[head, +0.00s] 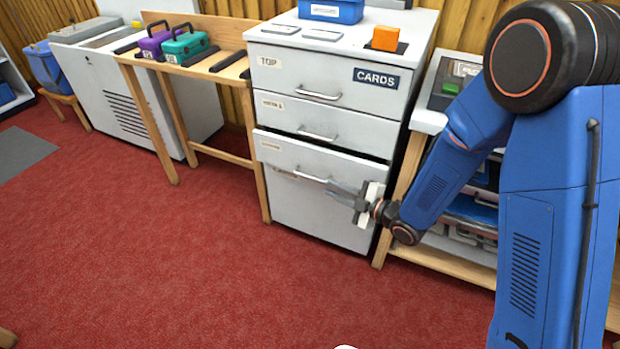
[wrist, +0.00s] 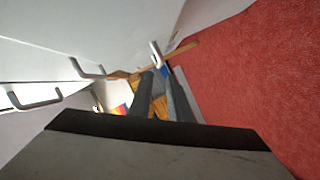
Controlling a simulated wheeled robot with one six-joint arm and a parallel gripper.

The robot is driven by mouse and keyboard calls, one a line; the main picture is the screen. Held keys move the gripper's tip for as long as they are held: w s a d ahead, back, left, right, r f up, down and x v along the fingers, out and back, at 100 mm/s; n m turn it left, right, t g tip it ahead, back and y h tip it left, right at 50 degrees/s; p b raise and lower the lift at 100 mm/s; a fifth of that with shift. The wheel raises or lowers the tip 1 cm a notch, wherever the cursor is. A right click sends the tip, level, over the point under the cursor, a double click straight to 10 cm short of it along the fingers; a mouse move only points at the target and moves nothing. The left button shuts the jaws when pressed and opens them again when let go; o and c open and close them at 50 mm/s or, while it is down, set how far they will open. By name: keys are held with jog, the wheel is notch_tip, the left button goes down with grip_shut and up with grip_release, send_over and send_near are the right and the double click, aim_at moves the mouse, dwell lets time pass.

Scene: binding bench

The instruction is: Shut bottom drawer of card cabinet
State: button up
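The white card cabinet (head: 325,115) stands against the back wall, with its top and middle drawers flush. The bottom drawer (head: 275,150) juts out a little, with a dark gap along its top edge at the right. Its bar handle (head: 310,178) is on the front. My gripper (head: 337,192) is in front of the drawer's right half, just right of the handle. In the wrist view the gripper's fingers (wrist: 162,92) stand apart with a gap between them and nothing held. A handle (wrist: 156,54) shows just beyond the fingertips. I cannot tell whether the gripper touches the drawer.
A wooden bench (head: 215,68) with purple (head: 155,42) and teal (head: 187,45) cases stands left of the cabinet. An orange block (head: 386,38) and a blue bin (head: 332,10) sit on the cabinet. A shelf stand (head: 440,258) is close at right. The red floor (head: 200,270) in front is clear.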

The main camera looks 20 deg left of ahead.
aim_at(314, 179)
jog(key=x, duration=1.1)
jog(key=shift+w+a, duration=0.15)
jog(key=shift+w, duration=0.05)
grip_shut()
